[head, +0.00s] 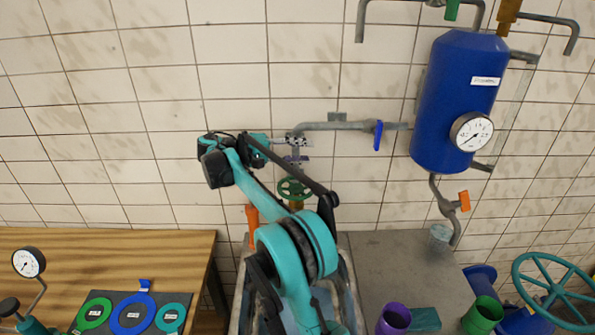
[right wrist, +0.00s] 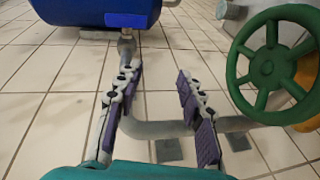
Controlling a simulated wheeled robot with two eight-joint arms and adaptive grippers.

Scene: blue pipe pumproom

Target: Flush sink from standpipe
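My right gripper (head: 297,150) is beside the left end of the grey wall pipe (head: 345,126). In the right wrist view, its purple-padded fingers (right wrist: 163,100) are apart, with part of the pipe (right wrist: 150,130) showing behind the gap; I cannot tell whether they touch it. The pipe carries a blue lever handle (head: 378,135), also in the wrist view (right wrist: 131,19). A green handwheel (head: 295,188) on a brass-coloured valve is below the gripper, and in the wrist view (right wrist: 270,65) at right. The sink (head: 241,290) is mostly hidden behind my right arm. My left gripper is not in view.
A blue tank (head: 455,105) with a gauge hangs at right, with an orange lever (head: 464,201) below. A wooden bench (head: 150,250) holds coloured rings on a dark panel. A grey counter (head: 385,265) has a purple cup (head: 393,318). A large teal handwheel (head: 555,285) is at lower right.

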